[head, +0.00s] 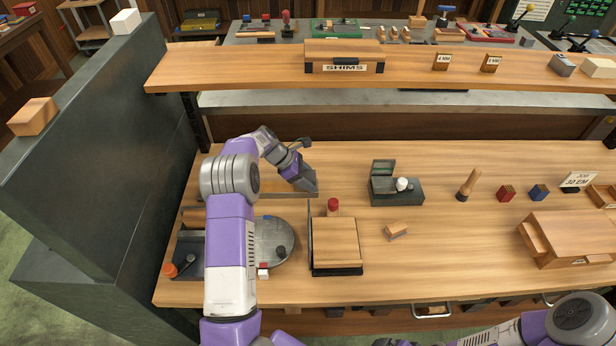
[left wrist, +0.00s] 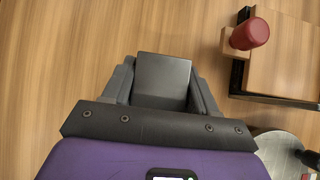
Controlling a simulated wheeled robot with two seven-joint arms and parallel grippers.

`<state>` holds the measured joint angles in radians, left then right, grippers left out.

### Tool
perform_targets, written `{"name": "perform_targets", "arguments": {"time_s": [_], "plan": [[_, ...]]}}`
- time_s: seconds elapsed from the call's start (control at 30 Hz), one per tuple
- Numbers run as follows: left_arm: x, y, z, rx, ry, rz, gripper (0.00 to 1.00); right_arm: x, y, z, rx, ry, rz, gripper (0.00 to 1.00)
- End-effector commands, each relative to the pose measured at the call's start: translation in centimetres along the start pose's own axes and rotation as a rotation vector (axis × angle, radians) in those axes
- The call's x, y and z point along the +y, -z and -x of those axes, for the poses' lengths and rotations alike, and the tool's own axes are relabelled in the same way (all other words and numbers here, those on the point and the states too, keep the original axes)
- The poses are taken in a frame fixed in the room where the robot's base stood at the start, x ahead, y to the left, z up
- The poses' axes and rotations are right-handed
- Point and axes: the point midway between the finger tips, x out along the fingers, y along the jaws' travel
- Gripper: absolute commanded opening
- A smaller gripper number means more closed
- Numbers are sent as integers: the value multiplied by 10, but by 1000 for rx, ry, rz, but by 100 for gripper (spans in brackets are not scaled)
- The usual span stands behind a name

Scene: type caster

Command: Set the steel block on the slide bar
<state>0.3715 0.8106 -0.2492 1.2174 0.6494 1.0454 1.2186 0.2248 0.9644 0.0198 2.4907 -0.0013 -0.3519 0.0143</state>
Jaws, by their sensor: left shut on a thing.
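The steel block (left wrist: 163,80) is a dark grey block with a flat face. In the left wrist view it sits between the two fingers of my left gripper (left wrist: 162,88), which is shut on it. In the head view my left gripper (head: 307,182) is over the left part of the bench, and the block is hard to tell from the fingers. A long low strip (head: 288,196), which looks like the slide bar, runs beneath and left of the gripper, partly hidden by my left arm. I cannot tell whether the block touches it. My right gripper is out of view.
A wooden-topped board (head: 334,242) with a red-capped peg (head: 333,206) stands right of my left arm. A round grey plate (head: 275,241) is near the front left. An open dark box (head: 396,190) stands mid-bench. A raised shelf (head: 420,73) runs along the back.

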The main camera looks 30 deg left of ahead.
Motion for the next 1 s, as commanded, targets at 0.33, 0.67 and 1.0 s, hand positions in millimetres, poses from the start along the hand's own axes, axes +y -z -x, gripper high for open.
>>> {"name": "perform_targets", "arguments": {"time_s": [0.33,0.67,1.0], "plan": [[0,1,-1,1,0,0,83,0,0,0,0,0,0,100],[0,-1,4,0,-1,0,83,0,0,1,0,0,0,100],[1,-1,71,1,-5,1,83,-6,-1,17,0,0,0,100]]}}
